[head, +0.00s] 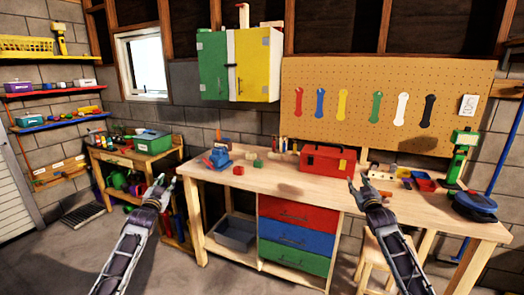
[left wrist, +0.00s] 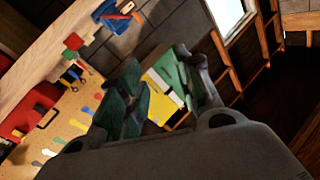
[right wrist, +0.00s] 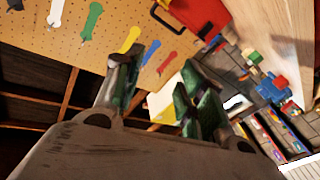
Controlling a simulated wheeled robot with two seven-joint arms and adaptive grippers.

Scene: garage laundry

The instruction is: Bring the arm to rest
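My left gripper (head: 161,183) is raised in front of the left shelf bench, left of the workbench, with its fingers apart. In the left wrist view its two fingers (left wrist: 163,100) stand apart with nothing between them; the cabinet shows in the gap.
The wooden workbench (head: 262,187) carries a red toolbox (head: 327,160), a blue tool (head: 219,158) and small blocks. A stool (head: 382,262) stands under its right part. A green box (head: 153,142) sits on the left bench. The floor between the benches looks open.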

